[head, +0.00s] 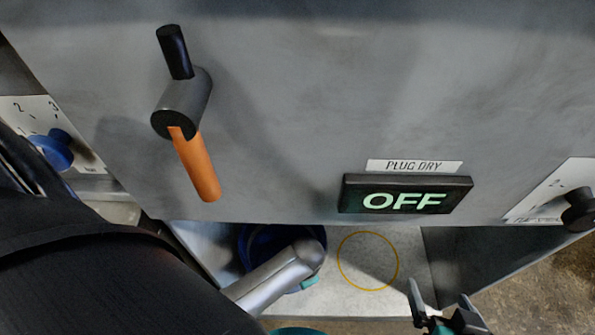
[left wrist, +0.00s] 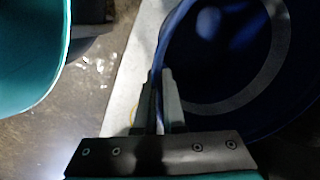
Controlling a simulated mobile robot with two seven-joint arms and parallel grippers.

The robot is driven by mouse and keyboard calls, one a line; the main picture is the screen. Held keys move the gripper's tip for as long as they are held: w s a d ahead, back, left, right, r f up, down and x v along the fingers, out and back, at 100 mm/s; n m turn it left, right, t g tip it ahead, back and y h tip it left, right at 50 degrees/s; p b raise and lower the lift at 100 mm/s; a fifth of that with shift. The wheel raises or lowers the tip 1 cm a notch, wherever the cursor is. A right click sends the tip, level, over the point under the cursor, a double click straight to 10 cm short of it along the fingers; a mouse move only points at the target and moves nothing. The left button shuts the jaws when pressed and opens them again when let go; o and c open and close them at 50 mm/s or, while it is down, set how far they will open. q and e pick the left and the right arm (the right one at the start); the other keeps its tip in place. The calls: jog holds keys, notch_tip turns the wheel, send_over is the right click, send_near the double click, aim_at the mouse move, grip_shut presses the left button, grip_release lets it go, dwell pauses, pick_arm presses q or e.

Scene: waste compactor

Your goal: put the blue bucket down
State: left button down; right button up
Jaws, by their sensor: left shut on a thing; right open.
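The blue bucket (head: 258,243) is under the machine's front panel in the head view, left of a yellow ring (head: 341,258) marked on the pale floor plate (head: 410,300). My left arm hides much of it. In the left wrist view the bucket (left wrist: 205,85) fills the upper right, and I look into its dark inside. My left gripper (left wrist: 160,90) is shut on its rim, one finger on each side of the wall. Whether its bottom touches the plate cannot be told. My right gripper (head: 440,292) is open and empty at the lower right of the head view.
The grey panel above carries an orange-handled lever (head: 195,165), a lit OFF sign (head: 405,195) and a black knob (head: 579,212). A blue knob (head: 54,150) is at left. A dark side wall (head: 480,260) bounds the bay at right. The yellow ring's inside is empty.

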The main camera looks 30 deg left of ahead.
pick_arm(q)
jog(key=shift+f, duration=0.1)
dwell(0.3)
jog(key=c, duration=1.4)
grip_release()
jog(key=shift+f, duration=0.1)
jog(key=shift+c, duration=0.2)
jog(key=o, duration=0.4)
jog(key=shift+o, duration=0.2)
